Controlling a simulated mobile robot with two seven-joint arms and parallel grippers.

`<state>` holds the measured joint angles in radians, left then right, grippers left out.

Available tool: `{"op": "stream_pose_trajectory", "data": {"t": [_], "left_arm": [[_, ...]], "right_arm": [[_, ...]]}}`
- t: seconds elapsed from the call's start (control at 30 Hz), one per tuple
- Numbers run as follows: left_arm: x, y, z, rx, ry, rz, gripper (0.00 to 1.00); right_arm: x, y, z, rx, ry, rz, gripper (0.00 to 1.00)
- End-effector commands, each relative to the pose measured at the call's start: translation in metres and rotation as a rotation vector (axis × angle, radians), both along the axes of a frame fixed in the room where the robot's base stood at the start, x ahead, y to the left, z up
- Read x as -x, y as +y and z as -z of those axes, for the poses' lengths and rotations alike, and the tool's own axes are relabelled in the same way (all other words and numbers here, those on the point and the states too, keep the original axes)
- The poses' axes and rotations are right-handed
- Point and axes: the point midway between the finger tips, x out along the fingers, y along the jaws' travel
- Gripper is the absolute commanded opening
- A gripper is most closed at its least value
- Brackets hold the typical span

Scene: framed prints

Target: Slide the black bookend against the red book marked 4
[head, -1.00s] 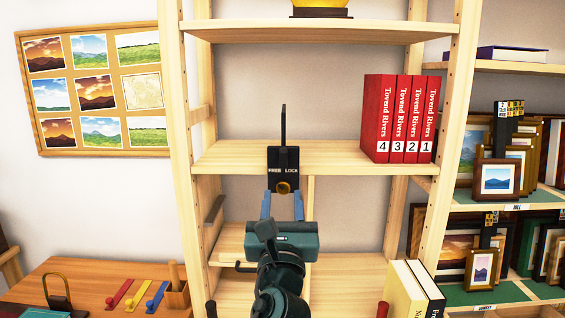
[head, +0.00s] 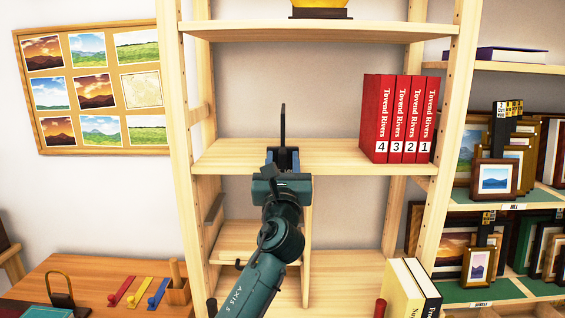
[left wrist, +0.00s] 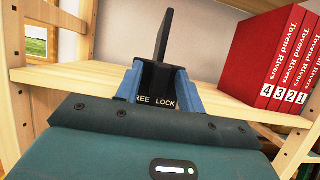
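The black bookend (head: 283,122) stands upright on the middle shelf, left of the red books and apart from them. The red book marked 4 (head: 377,118) is the leftmost of several red volumes; it also shows in the left wrist view (left wrist: 262,60). My left gripper (head: 283,158) is at the bookend's front. In the left wrist view its blue fingers (left wrist: 158,88) flank the bookend's labelled block (left wrist: 158,85), hiding part of the lettering. I cannot tell whether they press on it. My right gripper is out of view.
The shelf board (head: 335,152) between bookend and books is clear. Wooden uprights (head: 185,150) stand on both sides. An upper shelf (head: 320,30) is overhead. Pale and black books (head: 412,285) stand low at the right front.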

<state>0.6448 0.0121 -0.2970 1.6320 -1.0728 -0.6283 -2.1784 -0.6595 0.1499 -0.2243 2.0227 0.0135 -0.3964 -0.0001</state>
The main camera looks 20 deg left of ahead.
Motion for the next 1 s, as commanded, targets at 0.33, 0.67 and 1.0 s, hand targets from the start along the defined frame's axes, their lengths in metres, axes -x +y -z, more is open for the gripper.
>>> {"op": "stream_pose_trajectory", "data": {"t": [0.33,0.67,1.0], "left_arm": [[0.0003,-0.0002,0.0002,0.0,0.0,0.0,0.13],[0.0004,-0.0002,0.0003,0.0,0.0,0.0,0.0],[-0.0028,-0.0009,0.0009,0.0,0.0,0.001,0.0]], "right_arm": [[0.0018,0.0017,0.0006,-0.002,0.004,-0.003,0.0],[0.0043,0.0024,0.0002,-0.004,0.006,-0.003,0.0],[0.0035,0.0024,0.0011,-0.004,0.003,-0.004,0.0]]}}
